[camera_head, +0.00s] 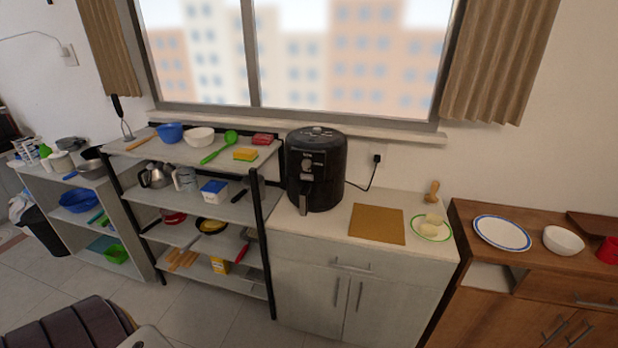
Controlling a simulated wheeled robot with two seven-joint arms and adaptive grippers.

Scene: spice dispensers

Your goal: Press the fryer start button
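The black air fryer (328,155) stands upright on the left part of the white cabinet's top, below the window. Its basket handle (304,206) points toward me and the basket looks shut. Two round dials or buttons show on its front, an upper one (307,164) and a smaller one just below it. Some pale markings show on its top. I cannot tell at this size which of these is the start button. Neither of my grippers is in view, and nothing touches the fryer.
A brown board (377,224) and a green-rimmed plate (445,236) with pale food lie right of the fryer. A black-framed shelf (222,222) with kitchenware stands close on its left. A wooden cabinet (470,257) stands at right. Floor in front is partly clear.

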